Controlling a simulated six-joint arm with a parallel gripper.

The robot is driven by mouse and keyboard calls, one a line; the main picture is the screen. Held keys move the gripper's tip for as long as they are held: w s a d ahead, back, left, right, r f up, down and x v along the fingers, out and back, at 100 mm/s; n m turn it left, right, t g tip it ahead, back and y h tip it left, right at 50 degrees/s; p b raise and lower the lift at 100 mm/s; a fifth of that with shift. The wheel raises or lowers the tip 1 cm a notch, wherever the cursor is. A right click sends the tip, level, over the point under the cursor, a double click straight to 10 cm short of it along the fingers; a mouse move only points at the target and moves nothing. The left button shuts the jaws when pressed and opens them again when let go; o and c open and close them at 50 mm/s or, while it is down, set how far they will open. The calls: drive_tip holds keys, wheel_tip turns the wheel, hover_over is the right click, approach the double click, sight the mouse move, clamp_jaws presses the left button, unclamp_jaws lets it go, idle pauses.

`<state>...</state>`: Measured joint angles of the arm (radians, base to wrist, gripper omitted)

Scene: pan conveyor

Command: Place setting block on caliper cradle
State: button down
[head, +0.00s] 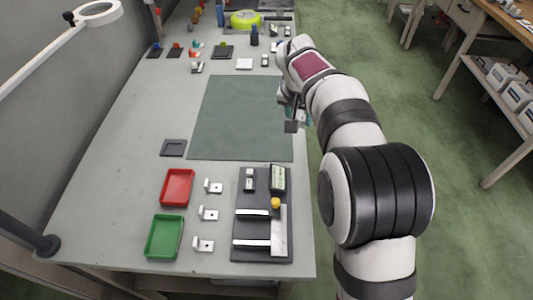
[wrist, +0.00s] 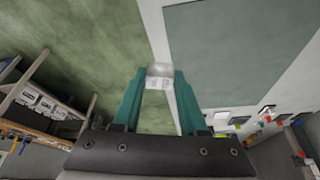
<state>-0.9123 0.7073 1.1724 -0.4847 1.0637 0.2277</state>
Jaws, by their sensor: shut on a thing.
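My gripper (wrist: 160,80) has teal fingers closed on a small pale, shiny block, the setting block (wrist: 160,70), at their tips in the wrist view. In the head view my gripper (head: 293,112) is above the right edge of the table, beside the green mat, and the block cannot be made out there. The caliper cradle (head: 243,198) is a dark board at the table's near right.
A green mat (head: 235,115) lies empty mid-table. A red tray (head: 163,188), a green tray (head: 150,240) and several small white brackets stand left of the cradle. A dark square holder (head: 173,148) is left of the mat. Tools and small parts crowd the far end.

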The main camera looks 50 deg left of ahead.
drive_tip(key=s+d+r+n+y, duration=0.1)
drive_tip(key=s+d+n, duration=0.2)
drive_tip(key=s+d, duration=1.4)
hover_over(253, 229)
drive_tip(key=d, duration=0.2)
drive_tip(key=shift+g, duration=0.3)
drive_tip(key=f, duration=0.6)
drive_tip(key=shift+s+a+f, duration=0.2)
drive_tip(key=shift+s+f, duration=0.15)
drive_tip(key=shift+s, duration=0.05)
drive_tip(key=f, duration=0.3)
drive_tip(key=shift+s+a+f, duration=0.2)
drive_tip(key=shift+a+f, duration=0.1)
drive_tip(key=shift+f, duration=0.4)
drive_tip(key=shift+f, duration=0.1)
drive_tip(key=shift+c, duration=2.2)
unclamp_jaws()
